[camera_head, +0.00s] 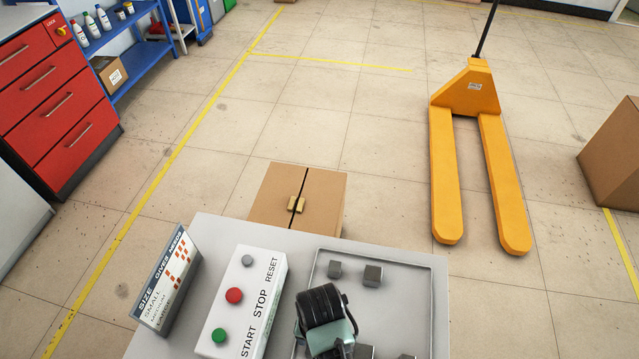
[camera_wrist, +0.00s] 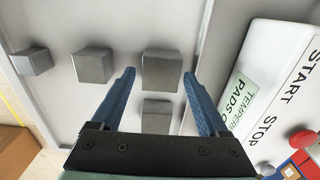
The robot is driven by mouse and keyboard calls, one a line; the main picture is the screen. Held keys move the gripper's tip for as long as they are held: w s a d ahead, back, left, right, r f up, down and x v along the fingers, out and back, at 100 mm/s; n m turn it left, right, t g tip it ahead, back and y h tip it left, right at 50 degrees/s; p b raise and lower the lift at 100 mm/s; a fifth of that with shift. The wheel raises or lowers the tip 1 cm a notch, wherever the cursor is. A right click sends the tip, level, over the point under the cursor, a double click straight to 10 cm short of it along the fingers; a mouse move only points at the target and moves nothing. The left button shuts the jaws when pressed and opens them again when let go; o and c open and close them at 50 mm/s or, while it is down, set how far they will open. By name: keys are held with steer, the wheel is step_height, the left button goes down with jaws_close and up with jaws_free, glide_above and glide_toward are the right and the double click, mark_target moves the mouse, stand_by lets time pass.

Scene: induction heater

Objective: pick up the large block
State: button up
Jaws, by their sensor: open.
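Several dark grey metal blocks lie in the shallow tray (camera_head: 436,300). In the wrist view, the block (camera_wrist: 162,69) at the fingertips looks the largest. A similar, slightly smaller-looking block (camera_wrist: 95,64) is left of it, another block (camera_wrist: 33,61) is at far left, and a smaller block (camera_wrist: 157,115) shows between the fingers. My gripper (camera_wrist: 159,73) is open over the tray, one finger on each side of the largest-looking block; contact cannot be told. In the head view my wrist hides that block; two other blocks (camera_head: 334,269) (camera_head: 373,275) show at the far side.
A control box (camera_head: 241,300) with START, STOP and RESET buttons stands left of the tray, with a size sign (camera_head: 167,278) beyond. A cardboard box (camera_head: 322,205) is behind the table. A yellow pallet jack (camera_head: 472,95) stands on the floor.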

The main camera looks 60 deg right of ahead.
steer(key=shift+w+f, duration=0.1)
steer(key=shift+f, duration=1.25)
jaws_close()
steer(key=shift+r, duration=0.1)
